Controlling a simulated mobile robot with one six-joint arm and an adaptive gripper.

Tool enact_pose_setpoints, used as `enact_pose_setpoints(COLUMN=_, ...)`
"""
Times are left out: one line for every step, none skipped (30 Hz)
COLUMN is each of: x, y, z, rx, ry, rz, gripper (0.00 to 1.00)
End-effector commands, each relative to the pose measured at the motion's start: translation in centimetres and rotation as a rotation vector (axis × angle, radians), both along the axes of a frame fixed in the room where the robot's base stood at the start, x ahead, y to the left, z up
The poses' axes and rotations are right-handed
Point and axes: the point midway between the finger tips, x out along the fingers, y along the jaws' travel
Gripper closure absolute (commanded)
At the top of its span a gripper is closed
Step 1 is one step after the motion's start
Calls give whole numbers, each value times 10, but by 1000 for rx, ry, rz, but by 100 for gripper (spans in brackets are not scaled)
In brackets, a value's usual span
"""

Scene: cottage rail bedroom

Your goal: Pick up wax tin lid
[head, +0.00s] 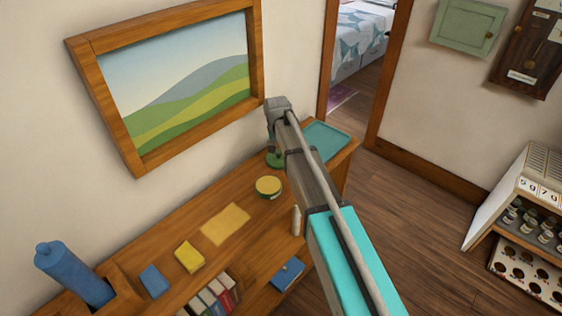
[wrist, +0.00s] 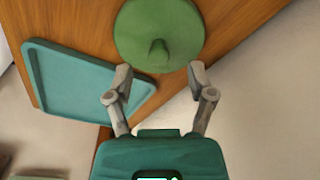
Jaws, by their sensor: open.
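A round green lid-like disc (wrist: 150,28) with a small upright knob lies on the wooden top. In the head view the green disc (head: 274,161) is partly hidden behind my arm. My gripper (wrist: 160,74) is open and empty, its two fingers spread at the disc's near edge, with the knob seen between and just beyond the fingertips. I cannot tell whether they touch the disc. A round yellow-topped tin (head: 268,186) sits apart, nearer the middle of the wooden top. I cannot tell for sure which of the two is the wax tin lid.
A teal tray (head: 327,138) lies right beside the green disc; it also shows in the wrist view (wrist: 85,86). The wooden cabinet top (head: 160,240) also holds a yellow mat (head: 225,224), yellow block (head: 189,257) and blue block (head: 154,281). The wall and framed picture (head: 170,90) stand behind.

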Motion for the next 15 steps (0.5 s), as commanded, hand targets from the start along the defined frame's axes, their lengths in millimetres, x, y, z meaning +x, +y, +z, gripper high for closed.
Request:
enact_pose_setpoints(x=1, y=-1, z=-8, rx=0, ry=0, rz=0, gripper=30)
enact_pose_setpoints(x=1, y=-1, z=-10, rx=0, ry=0, rz=0, gripper=30)
enact_pose_setpoints(x=1, y=-1, z=-13, rx=0, ry=0, rz=0, gripper=30)
enact_pose_setpoints(x=1, y=-1, z=-16, rx=0, ry=0, rz=0, gripper=30)
enact_pose_setpoints(x=2, y=-1, z=-18, rx=0, ry=0, rz=0, gripper=30)
enact_pose_setpoints(x=2, y=-1, z=-21, rx=0, ry=0, rz=0, gripper=30)
enact_pose_setpoints(x=2, y=-1, z=-23, rx=0, ry=0, rz=0, gripper=30)
enact_pose_setpoints(x=3, y=-1, z=-25, rx=0, ry=0, rz=0, gripper=30)
enact_pose_setpoints(x=3, y=-1, z=-27, rx=0, ry=0, rz=0, gripper=30)
enact_pose_setpoints(x=3, y=-1, z=-29, rx=0, ry=0, rz=0, gripper=30)
enact_pose_setpoints(x=3, y=-1, z=-30, rx=0, ry=0, rz=0, gripper=30)
enact_pose_setpoints(x=3, y=-1, z=-31, rx=0, ry=0, rz=0, gripper=30)
enact_pose_setpoints(x=3, y=-1, z=-32, rx=0, ry=0, rz=0, gripper=30)
enact_pose_setpoints(x=4, y=-1, z=-32, rx=0, ry=0, rz=0, gripper=30)
enact_pose_setpoints(x=4, y=-1, z=-33, rx=0, ry=0, rz=0, gripper=30)
